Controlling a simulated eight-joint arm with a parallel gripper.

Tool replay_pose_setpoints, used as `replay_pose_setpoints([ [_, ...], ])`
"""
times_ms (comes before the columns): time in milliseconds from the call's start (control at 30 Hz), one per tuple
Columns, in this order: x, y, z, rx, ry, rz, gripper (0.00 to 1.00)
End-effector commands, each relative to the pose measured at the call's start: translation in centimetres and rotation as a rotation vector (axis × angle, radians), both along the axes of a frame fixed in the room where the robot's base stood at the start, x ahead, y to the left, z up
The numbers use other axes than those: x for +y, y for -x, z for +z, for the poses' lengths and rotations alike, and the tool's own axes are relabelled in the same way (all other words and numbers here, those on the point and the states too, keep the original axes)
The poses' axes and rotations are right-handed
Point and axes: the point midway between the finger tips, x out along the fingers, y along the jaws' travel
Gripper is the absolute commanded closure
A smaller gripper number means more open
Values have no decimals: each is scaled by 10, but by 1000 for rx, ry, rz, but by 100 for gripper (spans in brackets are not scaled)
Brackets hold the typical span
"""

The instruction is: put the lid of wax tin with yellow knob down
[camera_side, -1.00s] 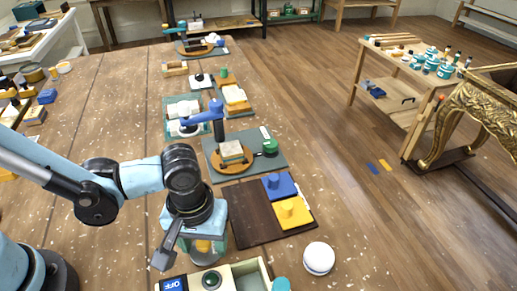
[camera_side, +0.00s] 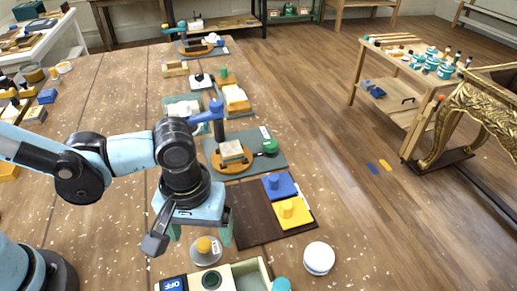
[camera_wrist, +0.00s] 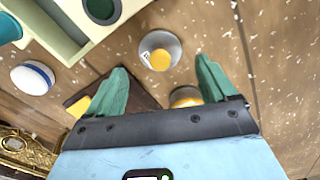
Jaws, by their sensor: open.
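A round grey lid (camera_side: 205,257) with a yellow knob and a small white label rests on the wooden table near the front. It also shows in the wrist view (camera_wrist: 172,42), beyond my fingertips and apart from them. My gripper (camera_side: 200,238) is open and empty above the table, just behind the lid in the side view; its two green fingers (camera_wrist: 160,80) stand wide apart. A round thing with an amber top (camera_wrist: 185,97) shows partly between the fingers in the wrist view. It may be the wax tin; my gripper hides it in the side view.
A pale box (camera_side: 245,275) with a dark green button and an OFF label stands at the front. A white jar with a blue band (camera_side: 319,258) is to its right. A dark board (camera_side: 245,215) bears blue and yellow knobbed blocks.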

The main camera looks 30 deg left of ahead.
Motion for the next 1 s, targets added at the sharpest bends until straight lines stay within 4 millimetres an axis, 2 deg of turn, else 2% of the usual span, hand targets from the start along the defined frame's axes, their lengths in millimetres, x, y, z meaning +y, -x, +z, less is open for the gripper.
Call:
replay_pose_setpoints([
  [400, 0, 0, 58, 0, 0, 0, 15],
  [733, 3, -1, 80, -6, 5, -3, 15],
  [867, 27, -15, 84, -60, 43, -35, 15],
  [1000, 79, -37, 88, -209, 86, -121, 15],
])
